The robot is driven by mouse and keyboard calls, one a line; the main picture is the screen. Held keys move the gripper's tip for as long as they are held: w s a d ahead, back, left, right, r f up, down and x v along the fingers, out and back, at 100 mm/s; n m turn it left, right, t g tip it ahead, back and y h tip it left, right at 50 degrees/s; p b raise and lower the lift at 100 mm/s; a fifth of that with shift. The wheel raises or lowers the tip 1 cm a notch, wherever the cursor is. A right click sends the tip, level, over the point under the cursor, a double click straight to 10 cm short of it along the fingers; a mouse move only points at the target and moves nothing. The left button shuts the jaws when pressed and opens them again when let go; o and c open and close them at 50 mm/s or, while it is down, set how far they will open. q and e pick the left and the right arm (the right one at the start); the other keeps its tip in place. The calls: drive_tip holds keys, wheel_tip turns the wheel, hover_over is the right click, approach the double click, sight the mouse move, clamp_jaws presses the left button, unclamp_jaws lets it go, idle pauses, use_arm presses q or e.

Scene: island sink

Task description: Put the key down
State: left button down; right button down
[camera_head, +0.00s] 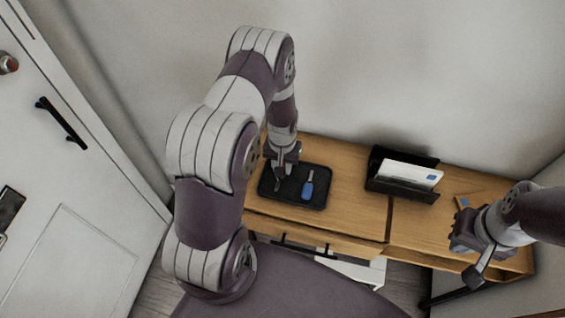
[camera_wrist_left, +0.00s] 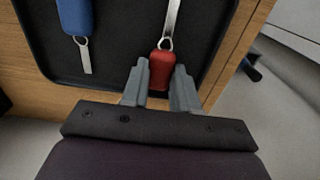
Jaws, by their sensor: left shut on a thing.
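A key with a red fob (camera_wrist_left: 162,68) sits between the fingertips of my left gripper (camera_wrist_left: 160,88), which is shut on the fob. Its metal part reaches out over the black tray (camera_wrist_left: 130,50). In the head view, my left gripper (camera_head: 283,171) is low over the left part of the tray (camera_head: 270,190). I cannot tell whether the red key touches the tray floor. A second key with a blue fob (camera_head: 308,188) lies in the tray; it also shows in the left wrist view (camera_wrist_left: 75,14). My right gripper (camera_head: 474,258) is at the right, its jaws unclear.
The tray rests on a wooden console table (camera_head: 350,212) against the wall. A black letter holder (camera_head: 376,182) with white envelopes (camera_head: 410,174) stands right of the tray. A small blue item (camera_head: 463,201) lies near my right arm. A white door (camera_head: 65,200) is at the left.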

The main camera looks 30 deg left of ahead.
use_arm(q)
drive_tip(key=shift+f, duration=0.1)
drive_tip(key=c, duration=0.9)
unclamp_jaws()
drive_tip(key=shift+o, duration=0.2)
wheel_tip(320, 180, up, 11)
drive_tip(key=b, duration=0.1)
drive_tip(key=s+d+r+m+t, duration=0.1)
drive_tip(key=s+d+r+m, duration=0.2)
drive_tip(key=s+d+r, duration=0.4)
drive_tip(key=shift+s+r, duration=1.65)
drive_tip(key=shift+s, duration=0.35)
